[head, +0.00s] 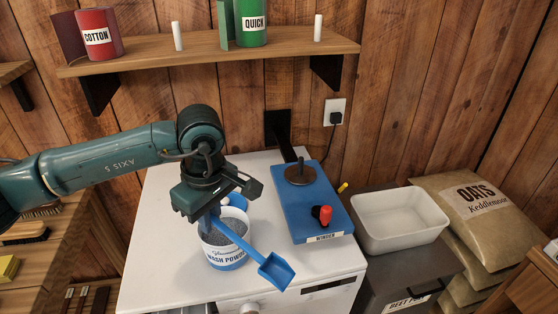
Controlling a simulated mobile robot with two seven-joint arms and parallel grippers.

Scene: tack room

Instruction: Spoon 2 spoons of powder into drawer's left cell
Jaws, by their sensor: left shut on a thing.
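My left gripper (212,212) is shut on the handle of a blue scoop (276,271), above a white tub of grey wash powder (211,257). The scoop slants down to the right across the tub. Its square bowl is outside the tub's rim, over the front of the white washing machine (157,242). I see only blue inside the bowl and no clear powder. The tub stands upright and open on the machine top; the gripper and scoop hide part of its mouth. The drawer and its cells cannot be made out at the bottom edge. My right gripper is out of view.
A blue winder board (322,226) with a red knob lies on the machine top, right of the tub. A pale bin (400,220) and an oats sack (478,199) stand further right. A shelf (190,60) with tins hangs behind. The machine's left top is clear.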

